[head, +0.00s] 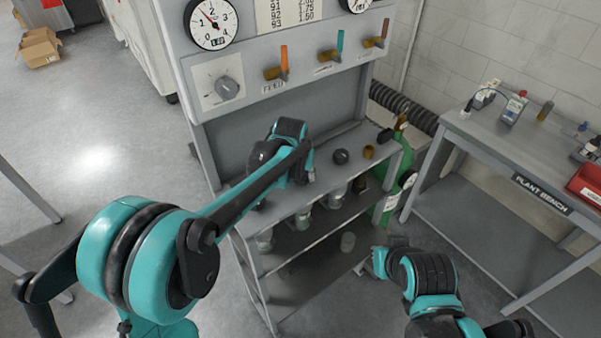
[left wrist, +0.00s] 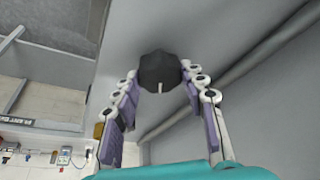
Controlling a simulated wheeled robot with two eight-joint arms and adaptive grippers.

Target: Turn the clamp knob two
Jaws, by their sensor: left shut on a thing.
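A dark faceted clamp knob (left wrist: 160,70) with a pale pointer line shows in the left wrist view, between the fingertips of my left gripper (left wrist: 159,77), which is shut on it. In the head view my left arm reaches over the grey shelf top (head: 325,165), and my left wrist and forearm hide that knob and most of the gripper. Another black knob (head: 340,156) stands to the right on the same shelf, with a brass fitting (head: 369,151) beyond it. My right gripper (head: 376,263) hangs low, right of the stand and apart from it; its jaw opening is unclear.
The panel above carries a dial knob (head: 228,88), gauges (head: 211,22) and several coloured-handled valves (head: 333,52). Clear vessels (head: 303,216) hang under the shelf. A green cylinder (head: 397,185) stands at its right end. The plant bench (head: 470,135) is at right; open floor lies left.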

